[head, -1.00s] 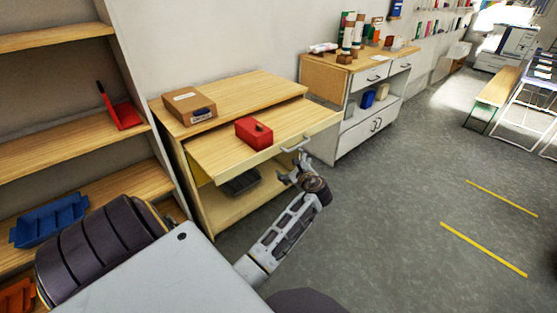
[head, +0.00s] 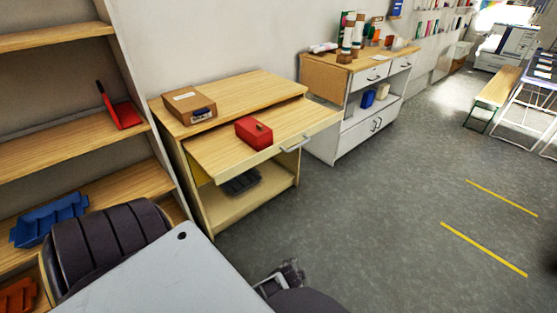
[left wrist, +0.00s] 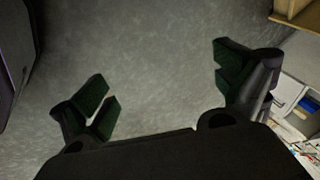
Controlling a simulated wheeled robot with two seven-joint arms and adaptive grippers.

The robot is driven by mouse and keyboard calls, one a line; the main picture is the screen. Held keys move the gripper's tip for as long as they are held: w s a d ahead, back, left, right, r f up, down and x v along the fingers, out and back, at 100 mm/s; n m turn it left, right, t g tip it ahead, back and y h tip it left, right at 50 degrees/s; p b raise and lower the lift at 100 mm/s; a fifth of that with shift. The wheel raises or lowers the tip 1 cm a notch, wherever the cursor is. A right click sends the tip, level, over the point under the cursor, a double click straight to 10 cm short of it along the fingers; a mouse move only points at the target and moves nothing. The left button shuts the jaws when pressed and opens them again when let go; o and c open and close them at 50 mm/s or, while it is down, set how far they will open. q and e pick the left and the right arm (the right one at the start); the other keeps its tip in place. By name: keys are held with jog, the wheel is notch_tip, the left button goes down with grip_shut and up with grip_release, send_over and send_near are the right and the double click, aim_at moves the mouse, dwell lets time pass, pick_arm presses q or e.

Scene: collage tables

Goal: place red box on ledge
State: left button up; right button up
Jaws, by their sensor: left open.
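The red box (head: 254,134), with a small dark mark on top, sits upright on the pulled-out wooden board (head: 215,156) of a light wooden cabinet. I cannot tell which surface is the ledge; the cabinet top (head: 250,88) stands just behind and above that board. My left gripper (head: 290,270) is low at the bottom of the head view, in front of the cabinet and well apart from the red box. In the left wrist view its fingers (left wrist: 165,85) are spread wide with only grey floor between them. My right gripper is not in view.
A brown carton (head: 189,105) lies on the cabinet top's left. A metal handle (head: 295,145) sticks out from the board's front. A shelf unit at left holds a red bookend-like piece (head: 122,108) and a blue bin (head: 48,220).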

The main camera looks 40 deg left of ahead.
pick_arm(q)
jog(key=s+d+f+n+g+h, duration=0.1)
jog(key=s+f+n, duration=0.1)
jog(key=s+f, duration=0.2)
jog(key=s+d+f+n+g, duration=0.1)
jog(key=s+f, duration=0.4)
jog(key=s, duration=0.5)
jog(key=shift+d+f+n+h, duration=0.25)
jog(key=shift+d+n+h, duration=0.2)
jog(key=shift+d, duration=0.3)
jog(key=shift+s+a, duration=0.1)
